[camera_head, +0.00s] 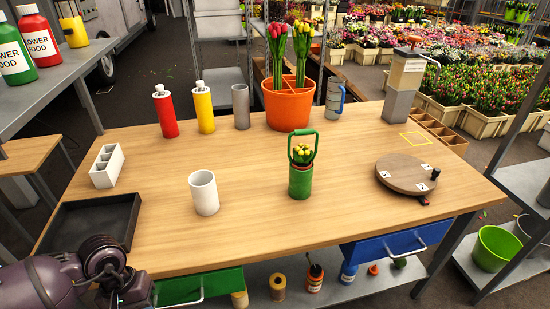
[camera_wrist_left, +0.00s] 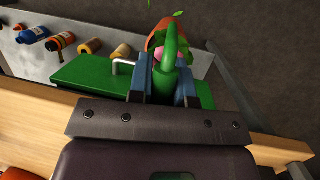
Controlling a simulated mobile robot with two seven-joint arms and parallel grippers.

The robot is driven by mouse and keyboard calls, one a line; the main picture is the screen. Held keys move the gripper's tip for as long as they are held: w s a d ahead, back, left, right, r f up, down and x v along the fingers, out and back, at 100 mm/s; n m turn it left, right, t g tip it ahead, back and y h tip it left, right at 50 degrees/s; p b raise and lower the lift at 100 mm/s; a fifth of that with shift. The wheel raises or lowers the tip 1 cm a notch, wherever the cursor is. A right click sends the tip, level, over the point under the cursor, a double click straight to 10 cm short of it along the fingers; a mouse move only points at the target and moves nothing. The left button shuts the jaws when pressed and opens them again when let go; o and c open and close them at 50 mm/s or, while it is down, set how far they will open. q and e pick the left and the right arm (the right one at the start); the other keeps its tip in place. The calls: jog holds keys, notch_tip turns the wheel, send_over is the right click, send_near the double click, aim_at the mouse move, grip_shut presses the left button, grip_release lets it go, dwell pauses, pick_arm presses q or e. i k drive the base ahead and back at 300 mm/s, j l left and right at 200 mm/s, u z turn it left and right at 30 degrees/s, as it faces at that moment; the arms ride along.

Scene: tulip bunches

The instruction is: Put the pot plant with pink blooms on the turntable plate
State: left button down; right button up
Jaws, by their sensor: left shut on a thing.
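The turntable plate (camera_head: 405,176) is a round wooden disc on the right of the table. It bears white numbered tags and a black knob (camera_head: 435,173). My left gripper (camera_wrist_left: 172,88) shows in the left wrist view, shut on a green handle (camera_wrist_left: 172,50). Beyond the handle are an orange pot (camera_wrist_left: 177,30) and a bit of pink bloom (camera_wrist_left: 155,50); most of this pot plant is hidden behind the handle and fingers. In the head view my left arm is at the lower left, beside the table's front edge, and its fingertips are not seen. My right gripper is out of view.
A green pot with yellow blooms and a handle (camera_head: 300,181) stands mid-table, near a white cup (camera_head: 204,193). A black tray (camera_head: 92,222) lies front left. Green (camera_head: 190,288) and blue (camera_head: 395,247) drawers are under the front edge. An orange planter (camera_head: 288,107) stands behind.

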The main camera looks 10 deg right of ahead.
aim_at(407, 171)
jog(key=l+z, duration=0.35)
jog(key=l, duration=2.75)
